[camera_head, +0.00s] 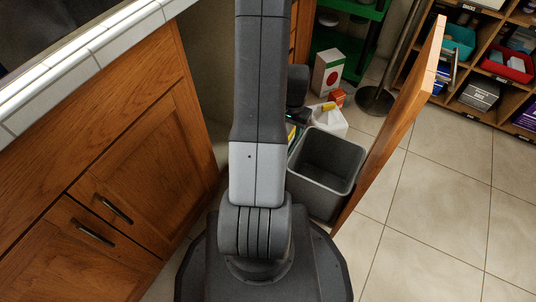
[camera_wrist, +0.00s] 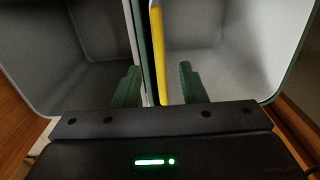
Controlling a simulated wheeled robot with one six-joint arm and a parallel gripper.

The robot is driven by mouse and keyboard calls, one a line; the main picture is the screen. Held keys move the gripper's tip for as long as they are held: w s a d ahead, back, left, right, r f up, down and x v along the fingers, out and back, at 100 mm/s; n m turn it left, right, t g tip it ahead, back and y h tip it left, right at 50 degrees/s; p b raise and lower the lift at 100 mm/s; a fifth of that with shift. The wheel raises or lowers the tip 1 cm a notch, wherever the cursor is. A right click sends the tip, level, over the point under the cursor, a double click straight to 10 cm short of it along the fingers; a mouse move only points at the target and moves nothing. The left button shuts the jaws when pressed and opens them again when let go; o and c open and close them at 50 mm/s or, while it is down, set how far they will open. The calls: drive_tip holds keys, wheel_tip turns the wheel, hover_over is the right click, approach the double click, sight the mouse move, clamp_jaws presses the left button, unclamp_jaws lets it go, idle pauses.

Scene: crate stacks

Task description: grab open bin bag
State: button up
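My gripper (camera_wrist: 159,68) is open in the wrist view, one finger on each side of the upright walls between two bins. A yellow strip (camera_wrist: 157,50) runs along the wall between the fingers. The right-hand bin has a pale interior (camera_wrist: 235,30); I cannot tell for certain whether this is a bag lining. In the head view, a white bag-like thing with yellow at its top (camera_head: 330,120) shows behind the open grey bin (camera_head: 316,190). My arm hides part of it. The grey bin looks empty.
An open wooden door (camera_head: 398,115) stands close to the right of the grey bin. Wooden cabinets (camera_head: 130,175) and a tiled counter are on the left. A white box with a red circle (camera_head: 328,72) stands behind. Tiled floor is clear at right.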

wheel_tip(320, 180, down, 3)
drive_tip(key=shift+r+b, duration=0.15)
drive_tip(key=shift+b, duration=0.15)
clamp_jaws()
drive_tip(key=shift+r, duration=0.1)
